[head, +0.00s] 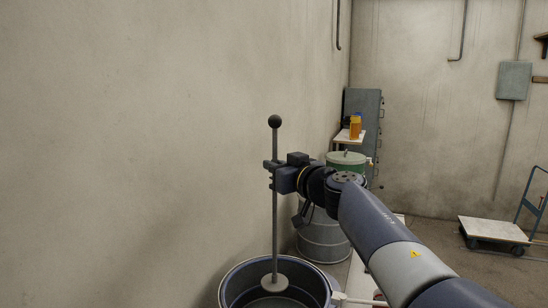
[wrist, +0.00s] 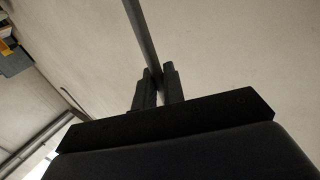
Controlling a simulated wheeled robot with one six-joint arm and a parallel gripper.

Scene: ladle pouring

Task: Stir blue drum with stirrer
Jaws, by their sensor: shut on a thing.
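The stirrer (head: 275,215) is a grey upright rod with a dark ball on top and a pale disc near its lower end. My gripper (head: 272,166) is shut on the rod in its upper half. In the wrist view the rod (wrist: 142,38) runs up between the two dark fingers of my gripper (wrist: 157,82). The blue drum (head: 243,272) is open-topped and cut off by the bottom edge of the head view. The disc hangs inside the drum's mouth. Whether the disc touches the contents is hard to tell.
A bare wall (head: 150,150) stands close on the left. A grey drum (head: 323,238) and a green-topped drum (head: 346,159) stand behind my arm. A small shelf with orange bottles (head: 355,127) is by a grey cabinet (head: 370,104). A flat trolley (head: 492,230) is at the right.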

